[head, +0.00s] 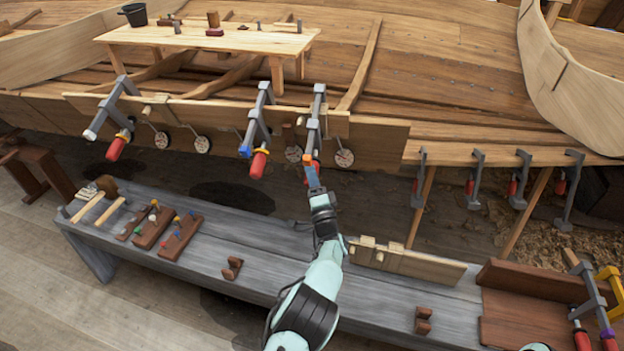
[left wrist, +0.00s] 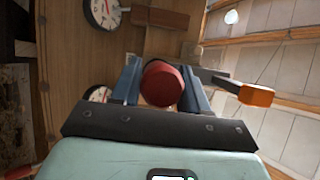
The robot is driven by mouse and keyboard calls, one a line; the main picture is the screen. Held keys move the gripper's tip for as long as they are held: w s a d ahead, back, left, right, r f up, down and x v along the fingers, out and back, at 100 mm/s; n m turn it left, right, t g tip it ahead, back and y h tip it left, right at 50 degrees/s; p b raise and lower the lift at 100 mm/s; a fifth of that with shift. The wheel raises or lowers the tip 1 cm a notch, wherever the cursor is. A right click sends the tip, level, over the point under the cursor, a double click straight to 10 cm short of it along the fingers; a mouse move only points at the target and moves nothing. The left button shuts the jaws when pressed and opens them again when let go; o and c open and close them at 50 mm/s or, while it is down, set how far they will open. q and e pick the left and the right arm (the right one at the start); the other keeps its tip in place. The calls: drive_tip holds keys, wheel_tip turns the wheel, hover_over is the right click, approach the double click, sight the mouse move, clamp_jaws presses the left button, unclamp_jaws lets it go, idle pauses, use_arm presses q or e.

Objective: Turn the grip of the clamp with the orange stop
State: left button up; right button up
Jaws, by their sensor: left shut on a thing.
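The clamp with the orange stop (head: 317,107) is grey and hangs on the plank edge of the hull. Its orange stop (head: 308,158) shows just above my left gripper (head: 312,178). The orange stop (left wrist: 256,95) is at the right there, on the end of a dark bar. My right gripper is not in view.
A clamp with a blue stop (head: 262,108) and one with a white stop (head: 119,100) hang to the left. Round dials (head: 344,158) hang close beside my gripper. A grey bench (head: 205,240) with pegs and wooden blocks runs below. Several clamps hang farther right.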

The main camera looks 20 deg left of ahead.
use_arm(q)
drive_tip(key=shift+f+m, duration=0.3)
drive_tip(key=o, duration=1)
drive_tip(key=shift+c, duration=0.2)
drive_tip(key=shift+r, duration=0.15)
drive_tip(key=shift+s, duration=0.15)
drive_tip(key=v, duration=1.3)
drive_tip(key=shift+f, duration=0.25)
